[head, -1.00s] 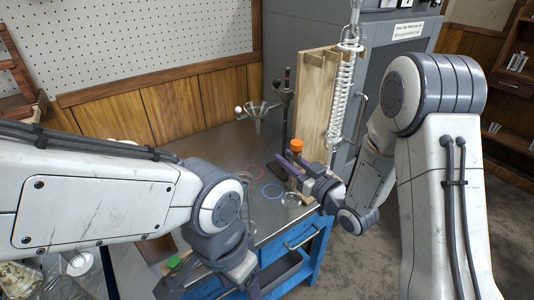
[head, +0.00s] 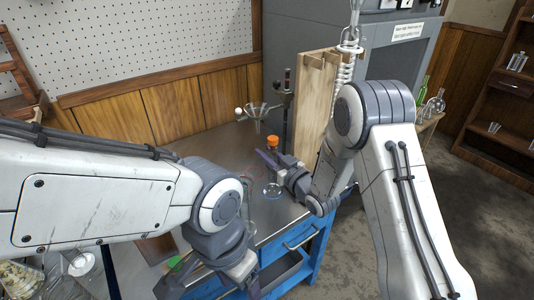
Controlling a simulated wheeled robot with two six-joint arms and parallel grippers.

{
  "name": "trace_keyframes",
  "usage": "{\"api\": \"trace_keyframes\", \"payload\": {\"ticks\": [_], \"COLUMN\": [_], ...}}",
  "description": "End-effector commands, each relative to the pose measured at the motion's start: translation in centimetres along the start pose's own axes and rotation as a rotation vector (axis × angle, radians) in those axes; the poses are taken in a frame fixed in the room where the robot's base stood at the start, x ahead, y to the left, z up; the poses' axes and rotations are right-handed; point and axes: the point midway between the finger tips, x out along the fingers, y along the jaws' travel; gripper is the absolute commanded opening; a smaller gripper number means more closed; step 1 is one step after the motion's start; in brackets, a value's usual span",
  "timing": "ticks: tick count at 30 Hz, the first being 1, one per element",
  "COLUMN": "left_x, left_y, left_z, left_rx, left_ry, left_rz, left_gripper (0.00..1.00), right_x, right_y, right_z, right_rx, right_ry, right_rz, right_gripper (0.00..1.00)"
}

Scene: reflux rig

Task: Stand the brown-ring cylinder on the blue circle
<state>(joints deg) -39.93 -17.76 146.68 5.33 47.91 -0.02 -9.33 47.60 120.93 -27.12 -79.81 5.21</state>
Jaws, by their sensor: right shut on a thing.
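The brown-ring cylinder (head: 272,143) shows its orange-brown top above my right gripper (head: 268,160). My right gripper is shut on it and holds it upright; the gripper hides its middle. Its clear foot (head: 272,189) appears over the blue circle (head: 273,198) on the grey bench top. I cannot tell whether the foot touches the bench. My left gripper (head: 246,284) is low in front of the bench, partly hidden by its own wrist, and its jaws are not clear.
A red circle (head: 252,171) lies left of the blue one, with clear glassware (head: 247,200) near it. A stand with a funnel (head: 257,111) and a wooden board (head: 315,100) with a glass coil (head: 346,70) rise behind. A green-topped item (head: 176,263) is at lower left.

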Motion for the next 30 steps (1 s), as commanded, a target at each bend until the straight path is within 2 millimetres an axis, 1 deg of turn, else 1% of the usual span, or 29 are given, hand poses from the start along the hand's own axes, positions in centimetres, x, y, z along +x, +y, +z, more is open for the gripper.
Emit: {"api": "trace_keyframes", "payload": {"ticks": [6, 7, 8, 9, 17, 21, 23, 26, 30], "left_x": [0.5, 0.3, 0.3, 0.3, 0.3, -0.1, 0.1, 0.3, 0.6], "left_y": [0.0, 0.0, 0.0, 0.0, 0.0, 0.0, 0.0, 0.0, -0.1], "left_z": [0.0, 0.0, 0.0, 0.0, 0.0, 0.0, 0.0, 0.0, 0.0], "left_rx": [0.000, 0.000, 0.000, 0.000, 0.000, 0.000, 0.000, 0.000, 0.000], "left_ry": [0.000, 0.000, 0.000, 0.000, 0.000, 0.000, 0.000, 0.000, 0.000], "left_rz": [0.000, 0.000, 0.000, 0.000, 0.000, 0.000, 0.000, 0.000, 0.000], "left_gripper": [0.70, 0.70, 0.70, 0.70, 0.70, 0.70, 0.70, 0.70, 0.70], "right_x": [0.0, 0.0, 0.0, 0.0, 0.0, -0.2, -1.1, -2.9, -6.1], "right_y": [0.0, 0.0, 0.0, 0.0, 0.0, 0.0, 0.1, 0.1, 0.2], "right_z": [0.5, 0.3, 0.3, 0.3, 0.2, -0.1, 0.1, 0.1, 0.1], "right_rx": [0.000, 0.000, 0.000, 0.001, 0.001, 0.001, 0.001, 0.003, 0.003], "right_ry": [0.000, -0.001, -0.001, -0.001, -0.001, -0.002, -0.004, -0.004, -0.004], "right_rz": [0.000, 0.000, 0.000, 0.000, 0.000, 0.001, 0.003, 0.003, 0.005], "right_gripper": [0.00, 0.42, 0.54, 0.61, 0.61, 0.61, 0.61, 0.61, 0.61]}}
